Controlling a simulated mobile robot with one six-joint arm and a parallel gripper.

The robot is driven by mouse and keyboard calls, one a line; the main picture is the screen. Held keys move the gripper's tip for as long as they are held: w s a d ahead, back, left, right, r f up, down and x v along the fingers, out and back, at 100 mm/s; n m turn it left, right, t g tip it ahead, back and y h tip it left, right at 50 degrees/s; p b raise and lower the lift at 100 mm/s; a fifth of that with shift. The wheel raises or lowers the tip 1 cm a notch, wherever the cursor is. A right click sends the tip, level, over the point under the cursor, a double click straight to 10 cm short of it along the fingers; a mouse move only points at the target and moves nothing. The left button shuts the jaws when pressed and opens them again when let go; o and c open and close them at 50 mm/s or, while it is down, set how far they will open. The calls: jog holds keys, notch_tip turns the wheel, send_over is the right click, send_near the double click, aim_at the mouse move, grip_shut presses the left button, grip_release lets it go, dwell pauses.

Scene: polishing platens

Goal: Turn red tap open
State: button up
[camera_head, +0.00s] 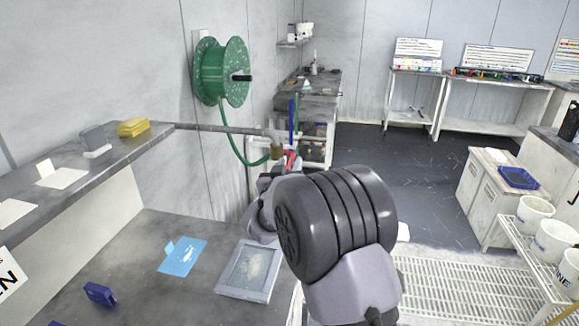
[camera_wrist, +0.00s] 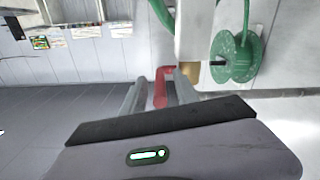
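The red tap (camera_head: 290,158) shows as a small red piece beside a brass fitting (camera_head: 277,153) at the end of the grey wall pipe in the head view. My arm hides its lower part. In the wrist view the red tap (camera_wrist: 161,86) is a bent red lever between the two fingers of my gripper (camera_wrist: 160,90). The fingers stand apart, with a visible gap on the left side of the lever. The right finger is close to it; whether it touches I cannot tell. The brass fitting also shows in the wrist view (camera_wrist: 190,72), just beyond the right finger.
A green hose reel (camera_head: 221,72) hangs on the wall, its green hose (camera_head: 235,147) looping towards the pipe (camera_head: 225,128). A grey shelf (camera_head: 95,155) runs along the left wall. A framed tray (camera_head: 229,292) lies on the bench below.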

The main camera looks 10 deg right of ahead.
jog(key=shift+w+d, duration=0.1)
jog(key=shift+w, duration=0.15)
grip_shut()
dwell(1.3)
